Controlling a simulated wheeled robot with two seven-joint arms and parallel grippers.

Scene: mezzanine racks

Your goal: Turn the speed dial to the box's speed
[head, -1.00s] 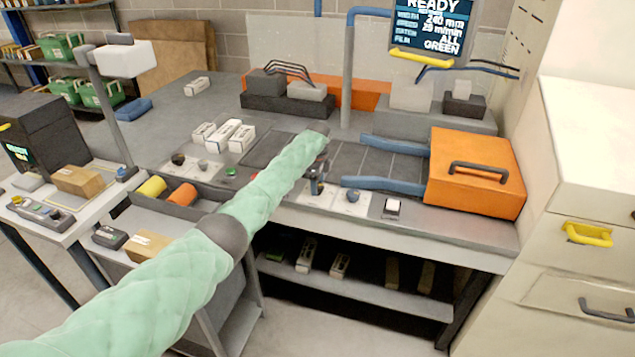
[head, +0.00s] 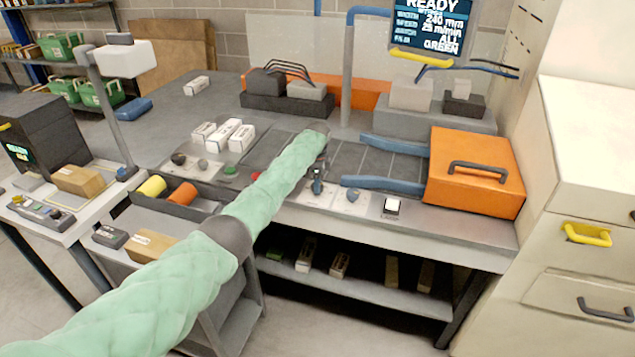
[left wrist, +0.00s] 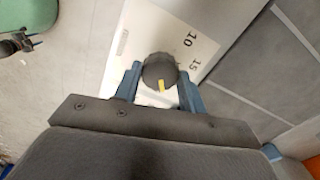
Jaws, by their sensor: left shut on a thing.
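The speed dial (left wrist: 159,70) is a dark round knob with a yellow mark, on a white plate (left wrist: 185,28) where 10 and 15 can be read. In the left wrist view its mark points down, toward my palm. My left gripper (left wrist: 160,82) is shut on the dial, one blue finger on each side. In the head view this gripper (head: 317,182) is at the front panel, largely hiding the dial. A cardboard box (head: 78,180) sits on the left bench; no speed is legible on it. Something like my right gripper (left wrist: 18,44) shows at the left wrist view's edge, its jaws unclear.
The screen (head: 433,25) reads READY, with a speed in m/min whose digits are blurred. Another knob (head: 353,195) and a white switch (head: 392,206) lie to the right of the gripper. An orange cover (head: 480,150) and blue rails (head: 385,184) stand close by.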

